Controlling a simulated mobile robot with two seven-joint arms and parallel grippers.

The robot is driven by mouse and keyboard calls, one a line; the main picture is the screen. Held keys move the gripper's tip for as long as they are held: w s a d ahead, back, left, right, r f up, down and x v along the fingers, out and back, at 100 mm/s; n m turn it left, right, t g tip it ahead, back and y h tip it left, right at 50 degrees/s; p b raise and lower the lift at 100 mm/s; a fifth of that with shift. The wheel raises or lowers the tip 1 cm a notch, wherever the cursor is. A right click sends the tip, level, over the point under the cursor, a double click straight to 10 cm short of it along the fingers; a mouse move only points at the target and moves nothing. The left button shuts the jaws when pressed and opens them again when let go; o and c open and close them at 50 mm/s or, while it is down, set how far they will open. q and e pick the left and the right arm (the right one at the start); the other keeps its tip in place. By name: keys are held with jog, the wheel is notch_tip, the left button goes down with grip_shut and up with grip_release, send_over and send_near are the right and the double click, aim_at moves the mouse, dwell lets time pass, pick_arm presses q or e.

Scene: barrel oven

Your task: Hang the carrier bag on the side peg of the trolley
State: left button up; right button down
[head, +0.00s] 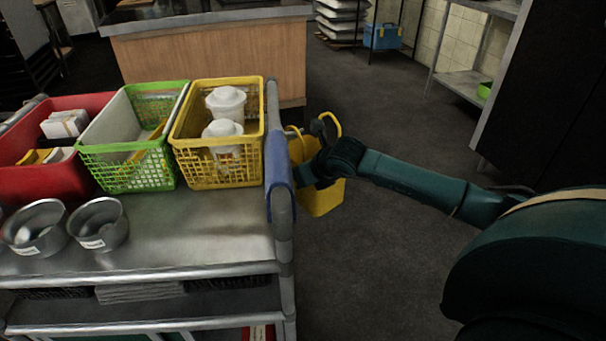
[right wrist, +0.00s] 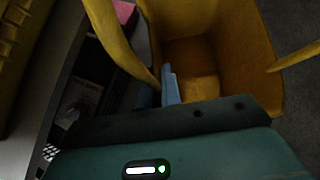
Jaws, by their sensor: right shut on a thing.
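The yellow carrier bag (head: 322,199) hangs just right of the trolley's (head: 190,235) end rail in the head view, partly behind my right gripper (head: 305,176). Its looped handles stand up above the gripper. My right gripper is shut on the bag; its fingertips are mostly hidden. The right wrist view looks into the open, empty-looking bag (right wrist: 190,60), with a handle strap on each side. I cannot make out the side peg; the rail and the blue cloth (head: 278,160) cover that area. My left gripper is out of view.
The trolley top holds a red basket (head: 50,182), a green basket (head: 120,170), a yellow basket (head: 215,175) with white containers, and metal bowls (head: 98,224). A wood-fronted counter (head: 210,65) stands behind. The floor right of the trolley is clear.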

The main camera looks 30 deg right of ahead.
jog(key=c, duration=1.5)
grip_release()
jog(key=p+v, duration=0.1)
jog(key=v, duration=1.2)
jog(key=shift+s, duration=0.1)
